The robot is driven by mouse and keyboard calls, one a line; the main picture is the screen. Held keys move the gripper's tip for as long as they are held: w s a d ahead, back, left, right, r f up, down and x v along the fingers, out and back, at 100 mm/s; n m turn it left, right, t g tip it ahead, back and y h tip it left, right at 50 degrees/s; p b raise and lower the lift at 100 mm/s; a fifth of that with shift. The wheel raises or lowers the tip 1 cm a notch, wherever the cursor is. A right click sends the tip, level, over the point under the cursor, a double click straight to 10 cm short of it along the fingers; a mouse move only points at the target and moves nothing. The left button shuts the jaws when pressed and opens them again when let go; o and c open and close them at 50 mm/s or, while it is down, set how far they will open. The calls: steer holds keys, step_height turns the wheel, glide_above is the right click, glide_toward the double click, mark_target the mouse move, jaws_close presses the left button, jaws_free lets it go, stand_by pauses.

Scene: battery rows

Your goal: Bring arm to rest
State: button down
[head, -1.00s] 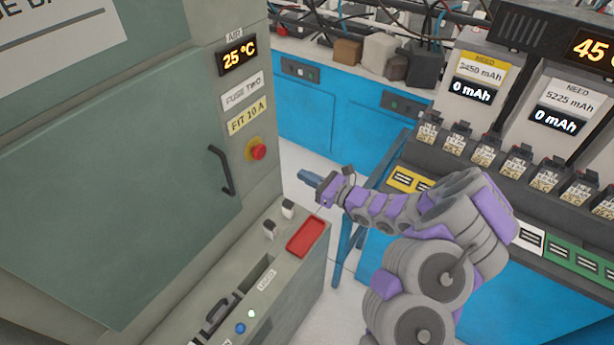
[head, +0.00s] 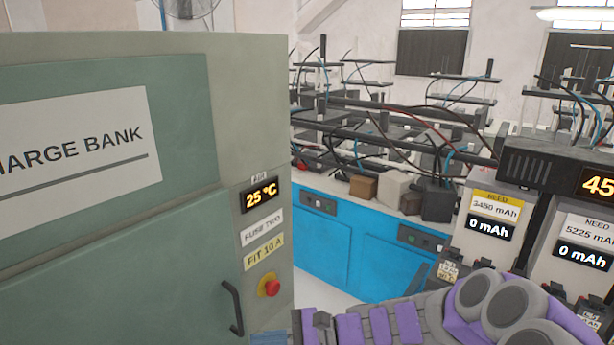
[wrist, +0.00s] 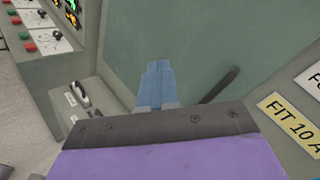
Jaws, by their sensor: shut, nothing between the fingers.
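My gripper (wrist: 156,85) shows in the wrist view as blue fingers pressed together, with nothing between them. They point toward the large green cabinet door (wrist: 190,35), near its dark handle (wrist: 218,87); I cannot tell the exact gap. In the head view, my grey and purple arm lies along the bottom edge, to the right of the green cabinet (head: 105,270). The blue tip of my gripper (head: 268,338) just shows at the bottom edge, below the red button, and most of it is cut off.
The cabinet's dark handle (head: 233,308) and red button (head: 271,286) stick out close to my arm. Battery stations with 0 mAh displays (head: 490,226) stand at the right. Blue cabinets (head: 345,245) carry racks and cables behind.

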steer(key=s+d+n+g+h, duration=0.2)
steer(key=s+n+h, duration=0.2)
steer(key=s, duration=0.5)
steer(key=s+d+n+g+h, duration=0.2)
steer(key=s+d+n+h, duration=0.15)
steer(key=s, duration=0.45)
steer(key=s+d+f+n+t+h, duration=0.1)
steer(key=s+d+h, duration=0.3)
steer(key=d, duration=0.4)
steer(key=s+d+f+n+t+h, duration=0.1)
steer(key=s+d+n+h, duration=0.1)
steer(key=s+d+h, duration=0.3)
steer(key=d, duration=0.3)
steer(key=shift+s+d+t+b, duration=0.3)
steer(key=shift+s+t+b, duration=0.05)
steer(key=shift+t+b, duration=0.05)
steer(key=shift+a+n, duration=0.15)
steer(key=shift+n, duration=0.1)
